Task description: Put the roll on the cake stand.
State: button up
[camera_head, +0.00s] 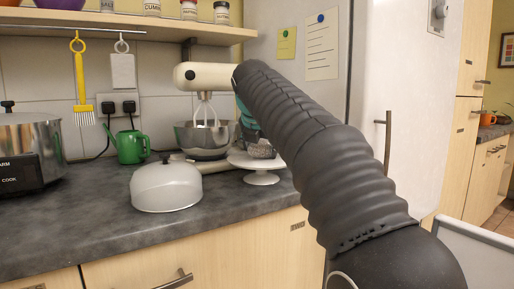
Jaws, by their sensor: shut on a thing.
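The white cake stand (262,178) is on the counter in the head view, right of the mixer bowl, and its plate is partly covered by my arm. My gripper (261,149) is just above the plate, pointing down, mostly hidden behind my dark ribbed arm. It is shut on the roll. The roll is too small and too covered to make out clearly. I cannot tell whether it touches the plate.
A pale dome lid (166,187) stands on the counter left of the cake stand. Behind are a stand mixer (204,77) with a steel bowl (201,140) and a green watering can (130,147). The front right of the counter (231,200) is clear.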

jog(key=shift+f, duration=0.6)
jog(key=o, duration=1.2)
jog(key=shift+f, duration=0.2)
jog(key=shift+o, duration=0.2)
jog(key=shift+r, duration=0.2)
jog(key=shift+r, duration=0.25)
jog(key=p+v, duration=0.1)
jog(key=v, duration=1.1)
jog(key=shift+r, duration=0.6)
jog(key=shift+d, duration=0.1)
